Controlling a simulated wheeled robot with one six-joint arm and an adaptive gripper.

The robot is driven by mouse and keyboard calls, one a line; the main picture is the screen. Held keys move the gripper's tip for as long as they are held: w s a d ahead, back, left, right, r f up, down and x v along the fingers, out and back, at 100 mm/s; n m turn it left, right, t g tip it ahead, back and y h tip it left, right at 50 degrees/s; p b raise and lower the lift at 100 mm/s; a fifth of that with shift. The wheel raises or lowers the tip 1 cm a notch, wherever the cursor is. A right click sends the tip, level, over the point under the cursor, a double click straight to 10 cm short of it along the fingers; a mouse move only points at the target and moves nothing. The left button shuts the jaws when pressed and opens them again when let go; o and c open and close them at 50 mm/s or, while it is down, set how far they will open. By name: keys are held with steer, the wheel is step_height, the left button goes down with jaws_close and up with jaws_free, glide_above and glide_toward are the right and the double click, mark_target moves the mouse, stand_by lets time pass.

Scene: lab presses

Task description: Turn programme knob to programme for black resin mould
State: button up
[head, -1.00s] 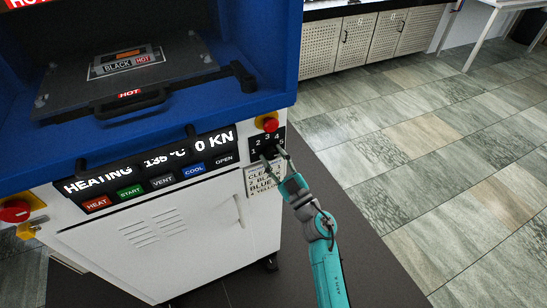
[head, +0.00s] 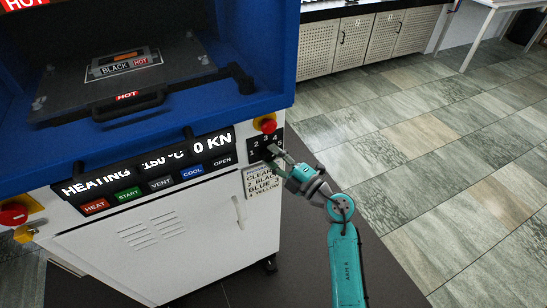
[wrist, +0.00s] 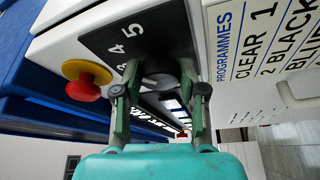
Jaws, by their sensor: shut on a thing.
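The programme knob (wrist: 160,72) is a dark round knob on a black dial plate (wrist: 108,42) with white numbers, of which 3, 4 and 5 show in the wrist view. My gripper (wrist: 161,90) has a finger on each side of the knob and is shut on it. The fingers hide part of the dial, and I cannot tell which number the knob points to. In the head view my gripper (head: 273,153) is at the dial plate on the press front. The programme label (head: 262,182) lists 2 for black. A mould marked BLACK (head: 122,64) lies in the press.
A red emergency button (wrist: 82,82) on a yellow base is close beside the dial. The display (head: 145,165) reads HEATING, 150 °C, 0 KN, above several coloured buttons. The plate handle (head: 125,102) is marked HOT. Open floor lies to the right.

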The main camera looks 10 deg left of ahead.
steer(key=shift+n+g, duration=0.3)
steer(key=shift+n, duration=0.4)
steer(key=o, duration=1.1)
steer(key=shift+o, duration=0.2)
steer(key=r+v, duration=0.1)
steer(key=v, duration=1.1)
steer(key=shift+f, duration=0.35)
